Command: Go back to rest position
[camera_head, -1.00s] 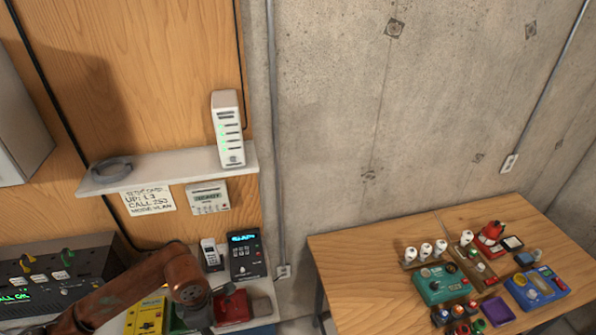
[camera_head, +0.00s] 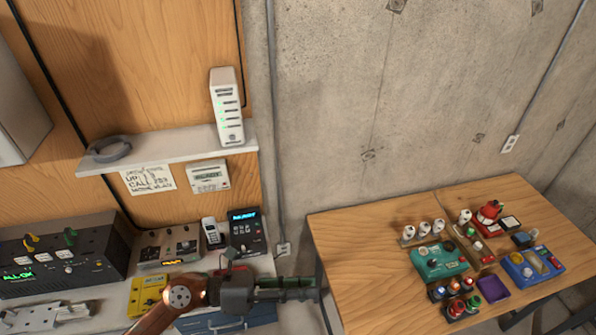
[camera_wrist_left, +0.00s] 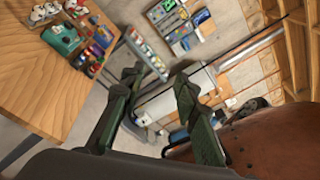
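My left gripper (camera_head: 290,288) reaches in from the lower left in the head view, with its green fingers pointing right, in front of the gap between the left bench and the wooden table. In the left wrist view its two green fingers (camera_wrist_left: 157,82) stand apart with nothing held between them. My left forearm is a rusty brown link at the bottom of the head view. My right gripper is not in either view.
The wooden table (camera_head: 365,237) on the right bears a teal box (camera_head: 438,261), a blue box (camera_head: 532,266) and a purple tray (camera_head: 495,288). The left bench holds a black console (camera_head: 62,262) and a yellow device (camera_head: 147,297). A white shelf (camera_head: 185,147) juts above.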

